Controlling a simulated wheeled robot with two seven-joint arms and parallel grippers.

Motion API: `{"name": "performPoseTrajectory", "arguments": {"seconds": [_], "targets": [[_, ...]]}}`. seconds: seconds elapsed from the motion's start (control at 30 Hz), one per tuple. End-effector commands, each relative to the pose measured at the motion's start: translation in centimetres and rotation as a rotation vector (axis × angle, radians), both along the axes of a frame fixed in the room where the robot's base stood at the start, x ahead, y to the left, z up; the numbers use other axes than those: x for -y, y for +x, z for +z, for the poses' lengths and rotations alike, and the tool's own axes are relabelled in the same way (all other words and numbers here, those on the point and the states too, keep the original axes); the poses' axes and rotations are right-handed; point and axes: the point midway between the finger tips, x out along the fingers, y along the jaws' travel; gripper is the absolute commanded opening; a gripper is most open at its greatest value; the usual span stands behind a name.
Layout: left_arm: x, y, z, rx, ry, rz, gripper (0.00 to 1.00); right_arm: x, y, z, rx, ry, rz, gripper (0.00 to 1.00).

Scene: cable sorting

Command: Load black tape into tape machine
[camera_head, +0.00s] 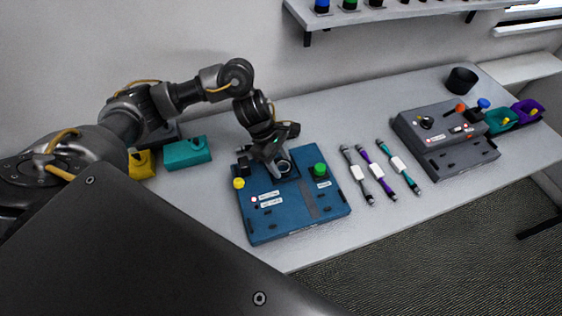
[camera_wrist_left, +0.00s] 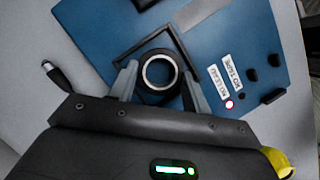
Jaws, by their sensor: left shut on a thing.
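The blue tape machine (camera_head: 290,218) lies on the grey table, with a green knob, a yellow knob and white labels on top. My left gripper (camera_head: 276,164) reaches down over its back part. It is shut on the black tape (camera_wrist_left: 158,97), a short black ring with a pale inner rim. In the left wrist view the gripper (camera_wrist_left: 160,88) has one finger on each side of the ring. The tape is over a black square frame on the machine (camera_wrist_left: 238,40). I cannot tell whether it rests inside the frame or hangs just above. The right gripper is not in view.
Several cables (camera_head: 380,171) lie right of the blue machine. A dark grey machine (camera_head: 443,148) stands farther right, with a black cup (camera_head: 461,80) behind it. Teal (camera_head: 187,153) and yellow (camera_head: 142,164) boxes stand left. A wall shelf (camera_head: 400,12) hangs above.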

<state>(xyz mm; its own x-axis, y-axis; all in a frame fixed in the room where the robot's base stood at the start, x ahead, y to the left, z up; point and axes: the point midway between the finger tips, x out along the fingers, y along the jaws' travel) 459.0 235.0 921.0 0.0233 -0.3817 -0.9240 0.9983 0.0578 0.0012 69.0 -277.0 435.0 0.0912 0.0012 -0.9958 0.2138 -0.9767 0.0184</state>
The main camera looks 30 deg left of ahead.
Motion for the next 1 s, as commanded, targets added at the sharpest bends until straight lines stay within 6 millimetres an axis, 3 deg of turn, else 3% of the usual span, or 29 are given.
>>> {"name": "performPoseTrajectory", "arguments": {"seconds": [0.03, 0.07, 0.13, 0.53, 1.0], "targets": [[0.0, 0.0, -0.3, 0.0, 0.0, 0.0, 0.22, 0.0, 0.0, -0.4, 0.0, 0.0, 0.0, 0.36], [0.0, 0.0, -0.3, 0.0, 0.0, 0.0, 0.49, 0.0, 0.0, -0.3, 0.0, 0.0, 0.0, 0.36], [0.0, 0.0, -0.2, 0.0, 0.0, 0.0, 0.57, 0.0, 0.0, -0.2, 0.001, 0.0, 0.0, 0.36], [-0.3, 0.1, 0.7, 0.003, 0.001, 0.0, 0.57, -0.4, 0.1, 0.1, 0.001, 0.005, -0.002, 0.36], [-3.8, -0.1, 9.1, 0.004, 0.002, 0.002, 0.57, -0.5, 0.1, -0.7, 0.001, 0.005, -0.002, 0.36]]}}
